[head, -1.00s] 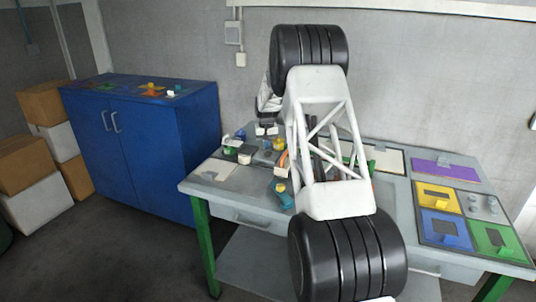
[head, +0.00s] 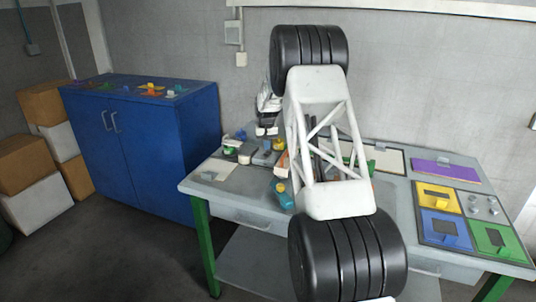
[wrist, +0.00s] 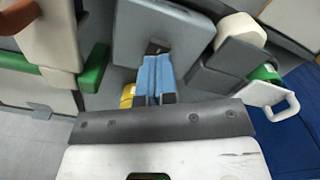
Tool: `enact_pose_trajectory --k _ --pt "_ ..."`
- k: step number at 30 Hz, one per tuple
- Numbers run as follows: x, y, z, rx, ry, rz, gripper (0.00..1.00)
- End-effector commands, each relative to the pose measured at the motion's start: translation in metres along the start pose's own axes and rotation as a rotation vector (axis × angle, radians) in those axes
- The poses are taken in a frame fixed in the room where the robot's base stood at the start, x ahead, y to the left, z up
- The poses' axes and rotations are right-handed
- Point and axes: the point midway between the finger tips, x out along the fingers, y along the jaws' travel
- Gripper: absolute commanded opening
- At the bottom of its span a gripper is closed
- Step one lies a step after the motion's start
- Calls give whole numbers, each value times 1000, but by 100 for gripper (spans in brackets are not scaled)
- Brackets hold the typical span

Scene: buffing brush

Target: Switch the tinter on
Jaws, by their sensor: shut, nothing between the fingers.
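I cannot tell for sure which thing is the tinter. A grey box-shaped device (wrist: 165,35) fills the upper middle of the wrist view, with a small dark part at its near edge. My gripper (wrist: 156,72) is shut and empty, its blue-padded fingers together, pointing at that edge. Whether the tips touch it I cannot tell. In the head view, my gripper (head: 266,131) is over the left back part of the workbench (head: 228,192), above a cluster of small things with a grey block (head: 264,158). My white arm link hides part of the bench.
A grey and cream block (wrist: 235,45) and a white-handled item with green (wrist: 270,98) lie right of my fingers in the wrist view. A green bar (wrist: 95,68) is on the left. A blue cabinet (head: 140,150) stands left of the bench; colored panels (head: 440,222) lie at bench right.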

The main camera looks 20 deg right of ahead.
Motion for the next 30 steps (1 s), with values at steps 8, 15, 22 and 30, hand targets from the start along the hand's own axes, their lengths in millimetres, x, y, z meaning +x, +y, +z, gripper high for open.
enact_pose_trajectory --k 8,15,22,30 --pt "3 0 0 0 0 0 0" --pt "5 0 0 0 0 0 0" --pt "8 0 0 0 0 0 0" --pt "11 0 0 0 0 0 0"
